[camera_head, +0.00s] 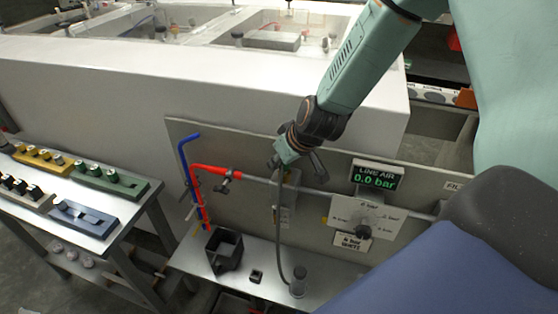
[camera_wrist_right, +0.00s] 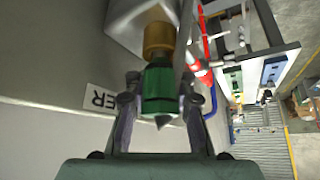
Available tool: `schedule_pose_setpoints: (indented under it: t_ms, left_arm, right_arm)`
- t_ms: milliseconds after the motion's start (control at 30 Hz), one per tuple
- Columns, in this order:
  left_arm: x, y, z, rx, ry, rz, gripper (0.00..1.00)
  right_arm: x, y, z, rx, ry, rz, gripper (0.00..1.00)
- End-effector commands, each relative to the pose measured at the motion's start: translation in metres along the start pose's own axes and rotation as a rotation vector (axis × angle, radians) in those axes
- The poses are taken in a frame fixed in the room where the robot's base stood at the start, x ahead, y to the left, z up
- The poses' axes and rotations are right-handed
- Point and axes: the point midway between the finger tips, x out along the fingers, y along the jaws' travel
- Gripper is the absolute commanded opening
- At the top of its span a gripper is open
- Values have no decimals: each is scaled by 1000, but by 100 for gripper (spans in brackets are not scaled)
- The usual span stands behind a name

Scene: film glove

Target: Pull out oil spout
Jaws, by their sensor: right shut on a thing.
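My right gripper (camera_head: 292,160) reaches down from the upper right to the grey panel in the head view. In the right wrist view its two fingers (camera_wrist_right: 160,106) stand on either side of a green ringed piece with a dark pointed tip, which I take as the oil spout (camera_wrist_right: 162,88). The gripper is shut on it. The green piece sits against a brass collar (camera_wrist_right: 157,38) below a grey block, and I see no gap between them. In the head view the spout is hidden behind the gripper. My left gripper is not in view.
The panel carries a blue pipe (camera_head: 185,165), a red pipe (camera_head: 215,170), a dial plate (camera_head: 365,217) and a "LINE AIR 0.0 bar" display (camera_head: 376,176). A thin hose runs down to a small jar (camera_head: 298,283). A black square holder (camera_head: 224,250) stands on the shelf. A side table (camera_head: 75,200) holds coloured trays.

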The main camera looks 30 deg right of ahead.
Motion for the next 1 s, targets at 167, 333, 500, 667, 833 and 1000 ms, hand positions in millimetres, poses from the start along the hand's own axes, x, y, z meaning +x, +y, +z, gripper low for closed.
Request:
schedule_pose_setpoints:
  t_ms: [167,333,500,667,833,1000]
  left_arm:
    - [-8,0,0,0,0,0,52]
    - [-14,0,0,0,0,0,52]
    - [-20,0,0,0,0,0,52]
    - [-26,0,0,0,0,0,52]
    - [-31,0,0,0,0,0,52]
    - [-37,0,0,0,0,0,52]
  right_arm:
    - [-8,1,-8,-1,8,3,0]
    - [-12,1,-10,-1,7,3,0]
    - [-16,1,-12,0,5,2,0]
    - [-20,0,-14,0,4,1,0]
    - [-25,0,-17,0,3,1,0]
    - [-30,0,-20,-1,3,1,0]
